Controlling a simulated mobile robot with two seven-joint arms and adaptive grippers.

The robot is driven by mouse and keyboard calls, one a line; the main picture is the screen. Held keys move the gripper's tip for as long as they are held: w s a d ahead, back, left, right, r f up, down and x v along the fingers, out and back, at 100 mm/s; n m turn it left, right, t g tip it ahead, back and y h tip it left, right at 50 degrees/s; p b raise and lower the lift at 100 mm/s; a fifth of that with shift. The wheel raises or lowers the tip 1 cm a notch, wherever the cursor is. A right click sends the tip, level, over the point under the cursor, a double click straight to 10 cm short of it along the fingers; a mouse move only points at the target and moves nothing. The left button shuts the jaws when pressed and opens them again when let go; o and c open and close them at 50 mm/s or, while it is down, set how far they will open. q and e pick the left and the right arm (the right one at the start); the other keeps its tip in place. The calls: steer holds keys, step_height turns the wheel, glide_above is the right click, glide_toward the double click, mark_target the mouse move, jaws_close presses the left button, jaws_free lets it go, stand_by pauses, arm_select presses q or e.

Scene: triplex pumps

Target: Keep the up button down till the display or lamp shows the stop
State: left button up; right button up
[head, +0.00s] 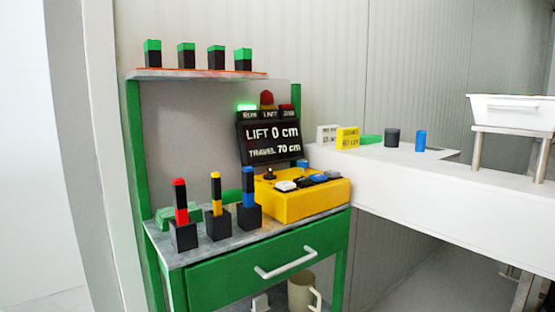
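The yellow control box (303,205) sits on the right of the green bench's top. Its upper face carries a white button (285,186), dark and blue buttons (320,178) and a small black stick (270,174). Which one is the up button cannot be read. The black display (270,138) behind it reads "LIFT 0 cm" and "TRAVEL 70 cm". A green lamp (246,107) at its top left is lit. A red dome (267,98) and a red lamp (286,107) look unlit. Neither of my grippers is in view.
Three black blocks with red, yellow and blue uprights (217,194) stand left of the box. Several green-topped blocks (186,55) line the upper shelf. A white counter (440,183) to the right holds small items. The drawer handle (286,264) sticks out in front.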

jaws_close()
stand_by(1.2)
